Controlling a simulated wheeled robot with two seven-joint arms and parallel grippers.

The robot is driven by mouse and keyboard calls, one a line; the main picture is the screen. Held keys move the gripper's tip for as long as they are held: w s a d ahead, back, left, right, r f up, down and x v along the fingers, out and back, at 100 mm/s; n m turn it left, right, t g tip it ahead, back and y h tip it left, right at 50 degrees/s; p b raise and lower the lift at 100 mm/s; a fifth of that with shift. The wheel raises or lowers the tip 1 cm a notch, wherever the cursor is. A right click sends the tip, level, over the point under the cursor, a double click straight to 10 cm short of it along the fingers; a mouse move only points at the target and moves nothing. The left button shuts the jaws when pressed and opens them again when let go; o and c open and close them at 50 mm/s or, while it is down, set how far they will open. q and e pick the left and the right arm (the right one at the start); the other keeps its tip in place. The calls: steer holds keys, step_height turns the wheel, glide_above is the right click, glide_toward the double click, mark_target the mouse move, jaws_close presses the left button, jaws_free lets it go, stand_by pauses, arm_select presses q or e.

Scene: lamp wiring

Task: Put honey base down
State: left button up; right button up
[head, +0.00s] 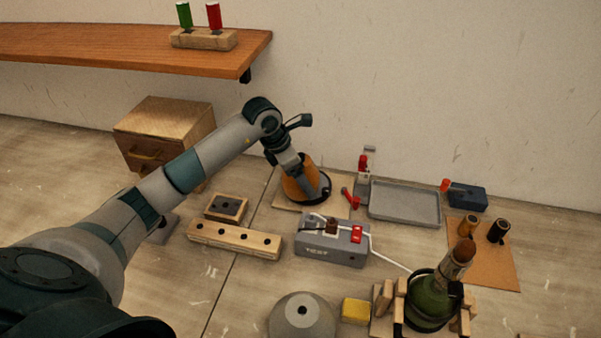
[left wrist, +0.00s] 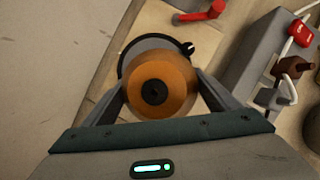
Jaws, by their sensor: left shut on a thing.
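My right gripper is not in view.
The grey TEST box (head: 332,248) with a white cable stands in front. A wooden block with holes (head: 235,240) is at the left front. A green lamp base (head: 430,303) stands in a wooden rack.

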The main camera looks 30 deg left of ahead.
arm_select(q)
steer(key=shift+w, duration=0.1)
steer(key=o, duration=2)
steer(key=shift+o, duration=0.4)
steer(key=shift+s, duration=0.2)
steer(key=shift+r, duration=0.1)
